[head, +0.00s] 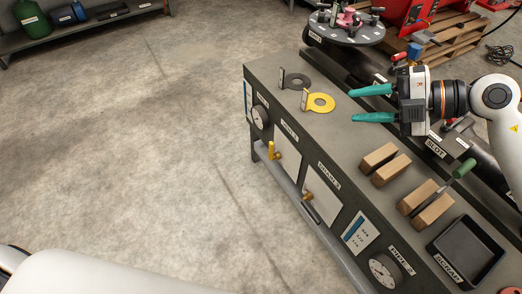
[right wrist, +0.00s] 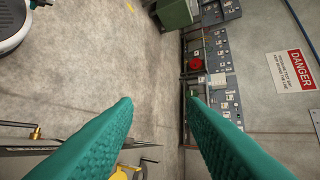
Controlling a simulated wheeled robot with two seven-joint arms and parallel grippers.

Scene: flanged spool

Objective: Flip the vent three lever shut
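Two small brass valves sit on the front face of the grey bench (head: 345,130). The farther valve (head: 272,150) has a yellow handle standing up. The nearer valve (head: 308,196) shows brass, and its handle's position is hard to make out. Labels sit above them, too small to read surely, so I cannot tell which is vent three. My right gripper (head: 370,103) is open and empty above the bench top, its teal fingers apart, beyond and right of both valves. A brass fitting (right wrist: 36,132) shows at the lower left in the right wrist view. My left gripper is out of view.
A yellow ring bracket (head: 320,103) and a dark one (head: 296,80) stand on the bench. Wooden blocks (head: 391,170), a green-handled tool (head: 464,168) and a black scrap tray (head: 466,250) are nearer. The floor at left is clear.

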